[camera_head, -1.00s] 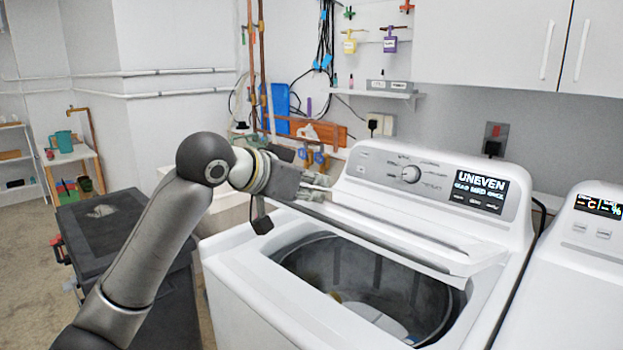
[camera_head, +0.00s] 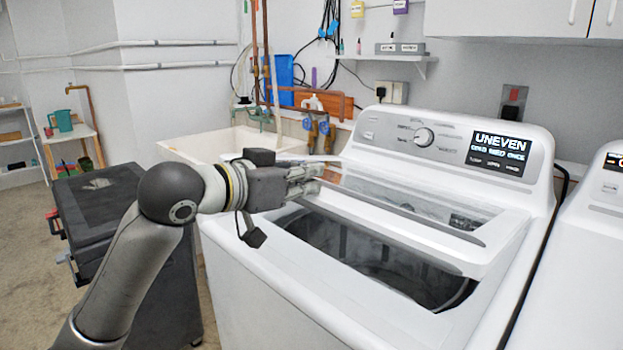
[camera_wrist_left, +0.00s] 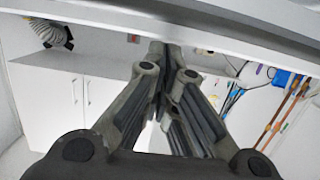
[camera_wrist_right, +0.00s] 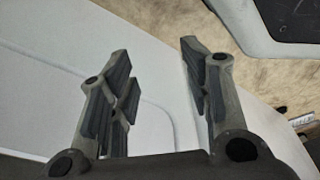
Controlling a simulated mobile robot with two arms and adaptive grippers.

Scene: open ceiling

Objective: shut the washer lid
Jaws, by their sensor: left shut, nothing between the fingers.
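The white washer (camera_head: 262,275) stands in the middle of the head view, its display reading "UNEVEN". Its lid (camera_head: 400,203) has a glass panel and is hinged at the back. The lid is partly lowered, tilted above the dark drum opening (camera_head: 380,262), whose front part shows. My left gripper (camera_head: 318,178) is shut and empty at the lid's left corner. In the left wrist view its closed fingers (camera_wrist_left: 162,50) reach a pale edge along the top; contact is unclear. My right gripper (camera_wrist_right: 155,65) is open and empty over a white surface; the head view does not show it.
A second white machine (camera_head: 570,270) stands close on the right. A dark cart (camera_head: 95,215) is at the left, and a pale sink (camera_head: 200,145) lies behind my left arm. A small wall shelf (camera_head: 380,57) and cabinets (camera_head: 520,18) hang above. Floor shows at far left.

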